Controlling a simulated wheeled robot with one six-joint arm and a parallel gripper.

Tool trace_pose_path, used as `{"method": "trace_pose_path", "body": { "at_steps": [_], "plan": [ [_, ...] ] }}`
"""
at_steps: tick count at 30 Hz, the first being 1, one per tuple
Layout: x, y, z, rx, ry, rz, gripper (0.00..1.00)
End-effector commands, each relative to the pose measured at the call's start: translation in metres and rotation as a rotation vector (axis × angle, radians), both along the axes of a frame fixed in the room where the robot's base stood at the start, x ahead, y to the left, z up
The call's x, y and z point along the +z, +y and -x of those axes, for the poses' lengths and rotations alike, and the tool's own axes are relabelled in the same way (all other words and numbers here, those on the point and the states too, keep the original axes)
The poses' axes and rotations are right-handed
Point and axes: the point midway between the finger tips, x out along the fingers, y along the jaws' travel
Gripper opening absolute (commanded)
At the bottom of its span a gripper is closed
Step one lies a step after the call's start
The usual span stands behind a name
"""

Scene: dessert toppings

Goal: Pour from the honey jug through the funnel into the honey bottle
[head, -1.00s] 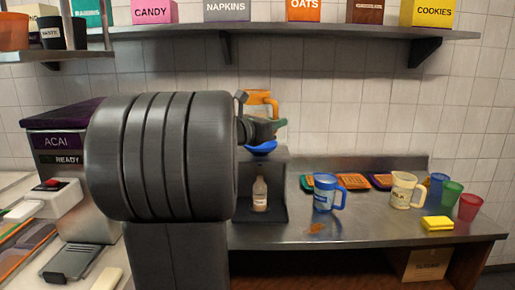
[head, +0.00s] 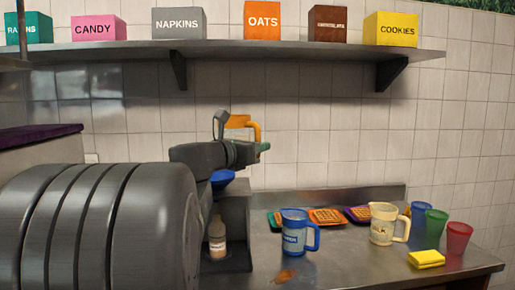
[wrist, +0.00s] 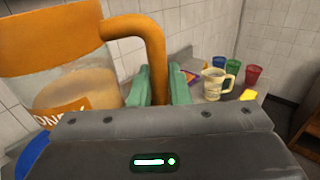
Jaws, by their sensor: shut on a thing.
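The honey jug is orange with a clear body and a loop handle; it shows in the head view (head: 238,121) and large in the wrist view (wrist: 75,85). My gripper (wrist: 158,90) is shut on the jug's handle, with green fingers on both sides of it. The jug is held above the blue funnel (head: 222,178) and looks upright, with pale contents inside. The funnel is partly hidden behind my arm; its blue rim also shows at the lower left of the wrist view (wrist: 36,155). The honey bottle (head: 217,238) stands below the funnel in a dark stand.
A blue mug (head: 295,235), a milk jug (head: 382,225), coloured cups (head: 436,225) and a yellow sponge (head: 426,259) stand on the steel counter to the right. A brown spill (head: 285,276) lies near the front. A shelf (head: 300,55) with boxes runs above.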

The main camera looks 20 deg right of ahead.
Motion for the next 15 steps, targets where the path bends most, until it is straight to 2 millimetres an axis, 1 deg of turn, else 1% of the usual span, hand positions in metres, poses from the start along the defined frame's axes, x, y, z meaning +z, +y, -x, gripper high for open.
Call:
{"method": "trace_pose_path", "body": {
  "at_steps": [3, 8, 15],
  "plan": [
    [-0.0034, 0.0003, 0.0007, 0.000, -0.005, 0.003, 0.00],
    [-0.0007, 0.0001, 0.0006, -0.001, 0.020, 0.015, 0.00],
    [0.0057, 0.0000, 0.0004, -0.002, 0.127, 0.070, 0.00]
  ]
}}
